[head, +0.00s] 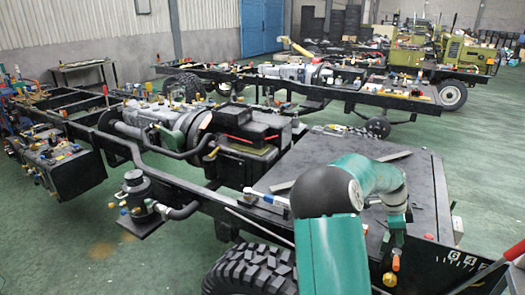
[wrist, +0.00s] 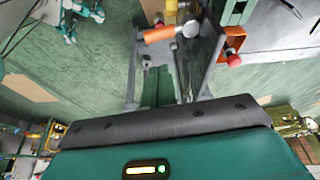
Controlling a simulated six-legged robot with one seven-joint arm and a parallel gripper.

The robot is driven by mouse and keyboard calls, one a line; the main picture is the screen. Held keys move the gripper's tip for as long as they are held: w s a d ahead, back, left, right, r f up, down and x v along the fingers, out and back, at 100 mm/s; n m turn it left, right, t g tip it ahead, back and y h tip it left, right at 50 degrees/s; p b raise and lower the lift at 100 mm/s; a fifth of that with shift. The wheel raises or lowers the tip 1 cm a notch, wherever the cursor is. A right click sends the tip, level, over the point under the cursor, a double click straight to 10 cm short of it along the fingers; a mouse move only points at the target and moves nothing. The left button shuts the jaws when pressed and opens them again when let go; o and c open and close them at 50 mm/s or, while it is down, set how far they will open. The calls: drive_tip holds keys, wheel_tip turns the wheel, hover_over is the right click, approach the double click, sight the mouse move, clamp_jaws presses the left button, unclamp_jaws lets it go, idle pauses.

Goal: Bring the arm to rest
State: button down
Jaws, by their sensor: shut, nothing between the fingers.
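My arm shows at the right of the head view, a green and black arm bent over the flat dark deck (head: 436,180) of the nearest chassis. Its end, my gripper (head: 396,236), points down beside the right edge of the deck. In the wrist view my gripper (wrist: 159,75) shows as two green fingers close together, shut with nothing between them. An orange cylinder (wrist: 160,34) lies beyond the fingertips, apart from them as far as I can tell. In the head view the fingertips are too small to make out.
A large tyre (head: 250,272) stands below the near chassis frame. An engine (head: 240,135) and loose parts crowd the frame. A second chassis (head: 400,93) stands behind. Small orange and red fittings (head: 396,262) are just below my gripper. Green floor (head: 480,190) is open at the right.

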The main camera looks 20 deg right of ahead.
drive_tip(key=a+r+n+t+y, duration=0.15)
drive_tip(key=a+r+n, duration=0.25)
drive_tip(key=a, duration=0.5)
drive_tip(key=a+r+n+t+y, duration=0.1)
drive_tip(key=a+r+n+t, duration=0.15)
drive_tip(key=a+n, duration=0.45)
drive_tip(key=a+r+n+t+y, duration=0.15)
drive_tip(key=a+r, duration=0.35)
drive_tip(key=a, duration=0.6)
drive_tip(key=s+a+r+n+t, duration=0.1)
drive_tip(key=s+a+r+n, duration=0.1)
drive_tip(key=s+a+n, duration=0.3)
drive_tip(key=s+a+r+n+t+h, duration=0.1)
drive_tip(key=s+a+n, duration=0.5)
drive_tip(key=a, duration=0.7)
drive_tip(key=r+n, duration=0.1)
drive_tip(key=n, duration=0.1)
drive_tip(key=shift+s+n+t, duration=0.25)
drive_tip(key=shift+n+t, duration=0.1)
drive_tip(key=shift+d+r, duration=0.1)
drive_tip(key=shift+d, duration=0.2)
